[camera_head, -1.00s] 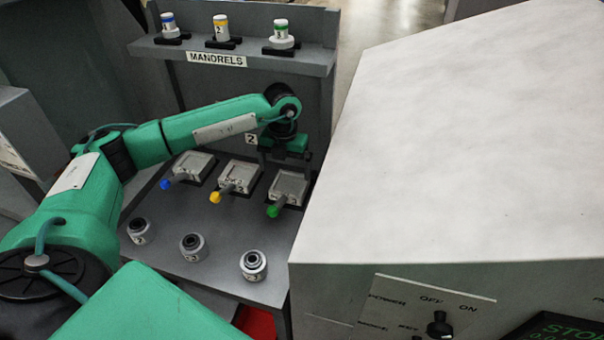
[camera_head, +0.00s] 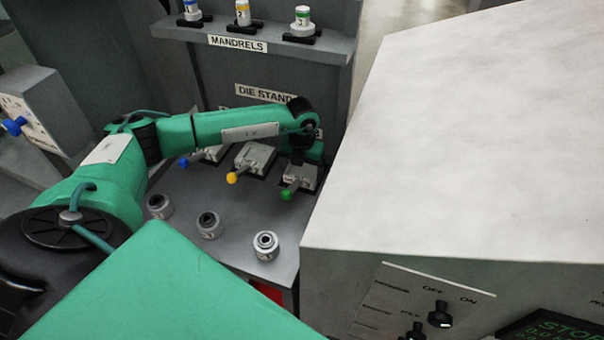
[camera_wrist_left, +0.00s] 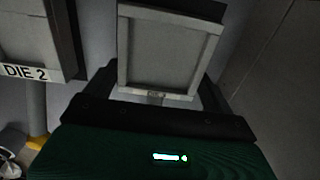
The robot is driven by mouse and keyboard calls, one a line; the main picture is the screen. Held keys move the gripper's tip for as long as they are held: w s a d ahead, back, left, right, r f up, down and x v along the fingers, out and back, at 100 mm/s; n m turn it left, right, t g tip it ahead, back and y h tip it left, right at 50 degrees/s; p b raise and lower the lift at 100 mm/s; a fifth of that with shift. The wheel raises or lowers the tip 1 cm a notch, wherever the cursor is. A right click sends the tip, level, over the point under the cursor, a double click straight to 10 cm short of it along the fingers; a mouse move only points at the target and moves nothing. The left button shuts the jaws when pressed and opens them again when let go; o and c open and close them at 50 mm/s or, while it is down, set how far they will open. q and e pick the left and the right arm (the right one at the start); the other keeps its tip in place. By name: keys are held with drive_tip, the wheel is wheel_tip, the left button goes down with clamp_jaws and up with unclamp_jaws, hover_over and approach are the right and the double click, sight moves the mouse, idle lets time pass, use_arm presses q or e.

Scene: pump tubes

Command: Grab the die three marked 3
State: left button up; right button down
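Die three is a grey square block (camera_head: 301,176) with a green-knobbed handle (camera_head: 287,194), the rightmost of the row in the head view. My left gripper (camera_head: 303,158) is over its far side, and the arm hides part of the block. In the left wrist view the die (camera_wrist_left: 168,52) fills the space between my two dark fingers, its small front label too blurred to read. The fingers stand apart on either side of the block; I see no clear grip on it. My right gripper is not in view.
Die two (camera_head: 255,157), with a yellow knob, stands left of die three; a blue-knobbed die (camera_head: 208,153) is farther left. Several grey cylinders (camera_head: 266,245) stand in front. A shelf (camera_head: 250,40) with mandrels is behind. A large pale machine (camera_head: 450,140) bounds the right side.

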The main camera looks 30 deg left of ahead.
use_arm(q)
drive_tip(key=shift+r, duration=0.1)
drive_tip(key=c, duration=1)
drive_tip(key=shift+a, duration=0.1)
